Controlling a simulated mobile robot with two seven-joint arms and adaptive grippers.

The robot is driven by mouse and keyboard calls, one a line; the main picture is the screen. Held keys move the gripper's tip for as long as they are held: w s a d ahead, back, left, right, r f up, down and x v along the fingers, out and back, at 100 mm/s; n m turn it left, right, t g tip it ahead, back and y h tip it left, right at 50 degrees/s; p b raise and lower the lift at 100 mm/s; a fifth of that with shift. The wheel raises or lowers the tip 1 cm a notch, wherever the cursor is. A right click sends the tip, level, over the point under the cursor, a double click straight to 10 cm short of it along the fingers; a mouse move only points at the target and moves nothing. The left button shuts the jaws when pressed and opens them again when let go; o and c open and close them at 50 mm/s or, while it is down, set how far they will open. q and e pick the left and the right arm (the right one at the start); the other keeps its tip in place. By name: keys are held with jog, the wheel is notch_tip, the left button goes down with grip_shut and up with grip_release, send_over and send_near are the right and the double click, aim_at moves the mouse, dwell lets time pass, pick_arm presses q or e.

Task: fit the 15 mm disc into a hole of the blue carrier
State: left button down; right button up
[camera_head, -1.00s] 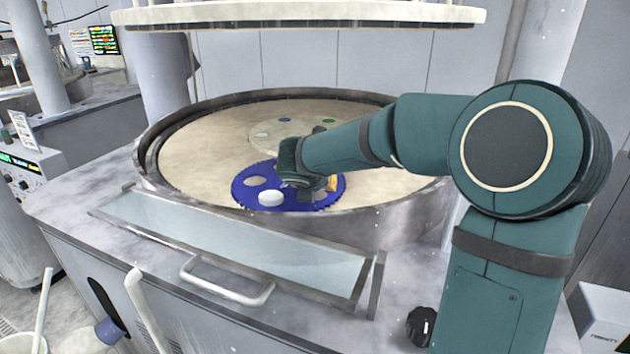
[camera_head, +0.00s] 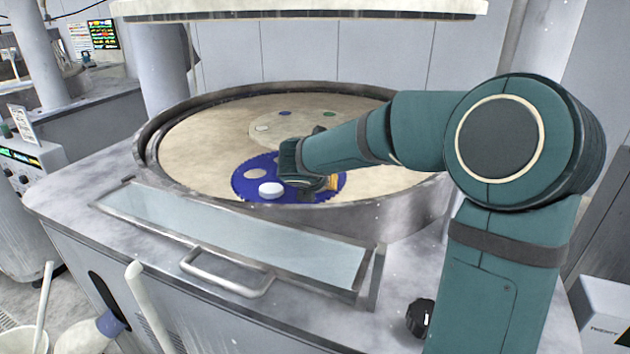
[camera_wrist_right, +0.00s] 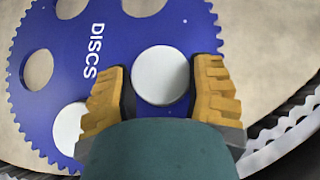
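The blue toothed carrier (camera_head: 246,186) lies on the tan platen. It fills much of the right wrist view (camera_wrist_right: 110,45), marked "DISCS", with several round holes, some showing tan platen. A white disc (camera_wrist_right: 161,76) sits between the orange fingers of my right gripper (camera_wrist_right: 160,85); the dark pads appear to touch its sides. It is over the carrier; its exact height is unclear. In the head view my right gripper (camera_head: 312,182) hides this disc. Another white disc (camera_head: 271,189) stands proud at the carrier's front; in the wrist view (camera_wrist_right: 68,127) the left finger partly covers it. My left gripper is out of view.
A raised metal rim (camera_head: 150,170) surrounds the platen (camera_head: 205,150). Behind the blue carrier is a paler round carrier (camera_head: 262,137) with small coloured marks. A large pale upper plate (camera_head: 300,10) hangs above. A glass-topped tray with a handle (camera_head: 235,240) is in front.

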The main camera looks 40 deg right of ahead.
jog(key=shift+o, duration=1.3)
jog(key=shift+f, duration=0.15)
jog(key=shift+s, duration=0.1)
jog(key=v, duration=1.2)
